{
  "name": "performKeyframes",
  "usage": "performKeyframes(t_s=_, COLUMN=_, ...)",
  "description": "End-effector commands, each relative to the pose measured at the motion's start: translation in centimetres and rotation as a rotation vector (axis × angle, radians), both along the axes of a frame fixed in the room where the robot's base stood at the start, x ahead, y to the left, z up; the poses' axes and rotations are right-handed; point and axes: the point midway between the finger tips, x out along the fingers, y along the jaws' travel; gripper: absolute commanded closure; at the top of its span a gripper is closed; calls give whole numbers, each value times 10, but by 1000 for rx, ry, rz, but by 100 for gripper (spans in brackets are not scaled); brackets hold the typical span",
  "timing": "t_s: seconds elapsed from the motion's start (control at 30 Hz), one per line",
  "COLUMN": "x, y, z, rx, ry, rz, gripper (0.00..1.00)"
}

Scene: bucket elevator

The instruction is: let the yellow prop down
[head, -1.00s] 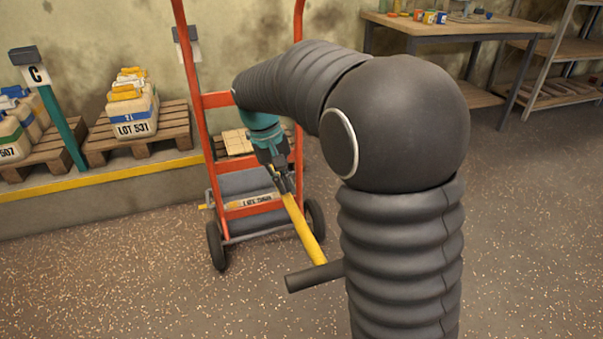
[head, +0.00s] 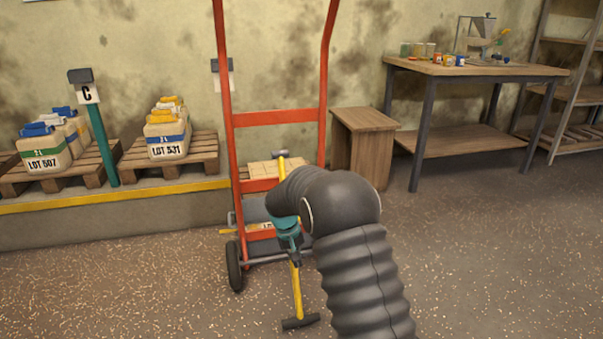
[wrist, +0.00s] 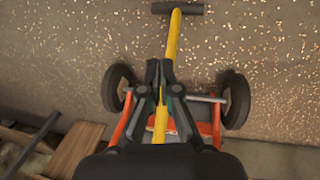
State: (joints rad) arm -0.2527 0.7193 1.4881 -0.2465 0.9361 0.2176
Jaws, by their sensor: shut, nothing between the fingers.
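The yellow prop (head: 297,291) is a long bar with a dark crossbar (head: 300,321) at its lower end, in front of the orange hand truck (head: 276,117). In the wrist view the prop (wrist: 174,38) runs from the crossbar at the top down past my fingers. My gripper (head: 297,262) is shut and empty, over the prop's middle; in the wrist view its fingertips (wrist: 160,70) overlap the bar. I cannot tell whether they touch it. A yellow piece (head: 282,171) with a dark end shows above my arm; my arm hides whether it joins the prop.
The truck's wheel (head: 235,266) stands on speckled floor. At left, pallets with lot containers (head: 166,135) sit on a yellow-edged ledge (head: 130,193) beside a green post (head: 104,146). A wooden box (head: 364,145) and a workbench (head: 470,68) stand at right. Open floor lies in front.

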Motion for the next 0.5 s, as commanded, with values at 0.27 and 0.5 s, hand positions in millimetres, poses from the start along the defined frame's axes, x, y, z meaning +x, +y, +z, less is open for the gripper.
performKeyframes(t_s=0.27, x=37, y=0, z=-48, rx=0, ry=1, rz=-9, gripper=100)
performKeyframes(t_s=0.5, x=56, y=5, z=-66, rx=0, ry=2, rz=-7, gripper=100)
